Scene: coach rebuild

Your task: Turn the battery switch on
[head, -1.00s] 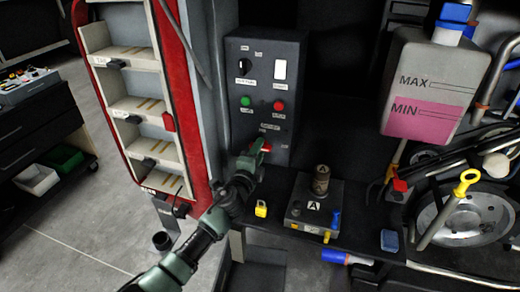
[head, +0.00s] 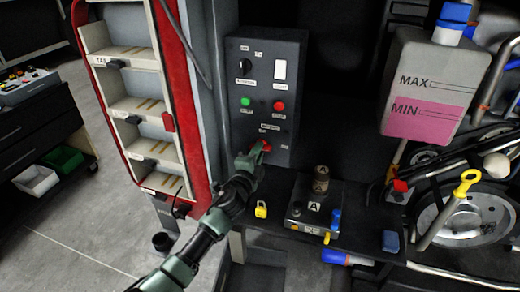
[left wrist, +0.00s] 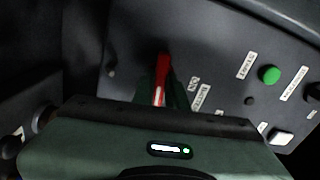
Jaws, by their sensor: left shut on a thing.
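The battery switch is a red lever (head: 266,146) low on the dark control box, with small labels above it and to its right. My left gripper (head: 259,150) is at the lever, its fingers against the box front. In the left wrist view the red lever (left wrist: 162,72) stands between the dark green fingers (left wrist: 160,92), which are shut on it. Its tip points up in that picture, and an ON label (left wrist: 193,83) sits to its right. The fingers and wrist hide the lever's base. My right gripper is not in view.
The control box (head: 236,125) also carries a black knob (head: 245,66), a white switch (head: 280,69), a green button (head: 246,102) and a red button (head: 279,106). A yellow padlock (head: 261,209) and a grey block marked A (head: 300,222) are on the shelf below.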

